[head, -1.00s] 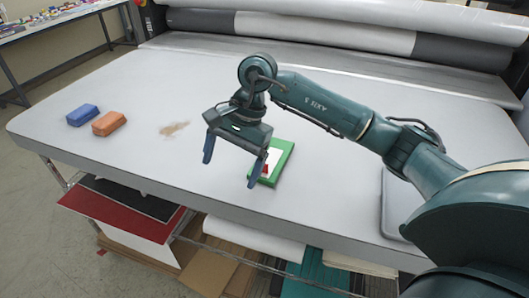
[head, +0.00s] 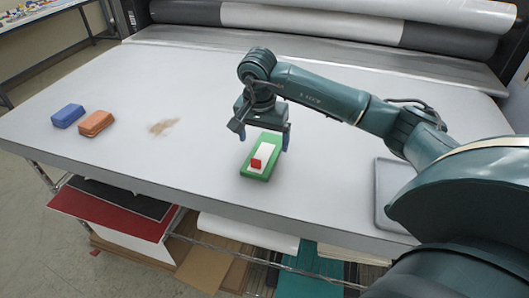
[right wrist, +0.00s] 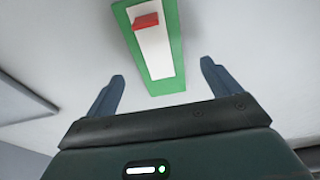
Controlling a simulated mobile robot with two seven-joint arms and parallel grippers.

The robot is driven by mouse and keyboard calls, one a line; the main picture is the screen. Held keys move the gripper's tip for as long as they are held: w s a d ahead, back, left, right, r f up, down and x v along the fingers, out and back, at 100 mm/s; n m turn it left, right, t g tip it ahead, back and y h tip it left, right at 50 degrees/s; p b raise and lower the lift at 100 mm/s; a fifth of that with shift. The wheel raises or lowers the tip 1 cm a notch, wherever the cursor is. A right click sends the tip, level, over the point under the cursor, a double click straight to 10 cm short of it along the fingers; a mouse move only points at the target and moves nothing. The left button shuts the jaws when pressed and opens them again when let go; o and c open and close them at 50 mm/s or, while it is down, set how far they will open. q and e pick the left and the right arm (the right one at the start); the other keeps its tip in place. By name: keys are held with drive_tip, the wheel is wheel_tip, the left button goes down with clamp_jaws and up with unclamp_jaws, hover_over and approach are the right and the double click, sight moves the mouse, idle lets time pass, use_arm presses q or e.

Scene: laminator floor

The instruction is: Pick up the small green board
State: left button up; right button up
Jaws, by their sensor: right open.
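The small green board (head: 249,170) lies flat on the grey table. A white panel (head: 266,153) covers its middle, and a small red block (head: 256,164) sits on the panel towards the near end. My right gripper (head: 265,138) is open and empty above the far end of the board, with its fingers pointing down. In the right wrist view the board (right wrist: 165,87) lies between and beyond the two open fingertips (right wrist: 160,72), apart from them. My left gripper is out of view.
A blue block (head: 67,115) and an orange block (head: 96,123) lie at the table's left. A brown stain (head: 164,126) marks the table. A grey tray (head: 384,190) is at the right. Large rollers (head: 310,20) run along the back.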

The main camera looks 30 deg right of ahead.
sight(265, 151)
drive_tip(key=f, duration=0.4)
drive_tip(key=shift+w+d+p, duration=0.1)
drive_tip(key=shift+d+p, duration=0.1)
drive_tip(key=shift+p, duration=0.15)
drive_tip(key=shift+c, duration=0.6)
drive_tip(key=c, duration=1)
drive_tip(key=shift+o, duration=0.2)
drive_tip(key=shift+r, duration=0.1)
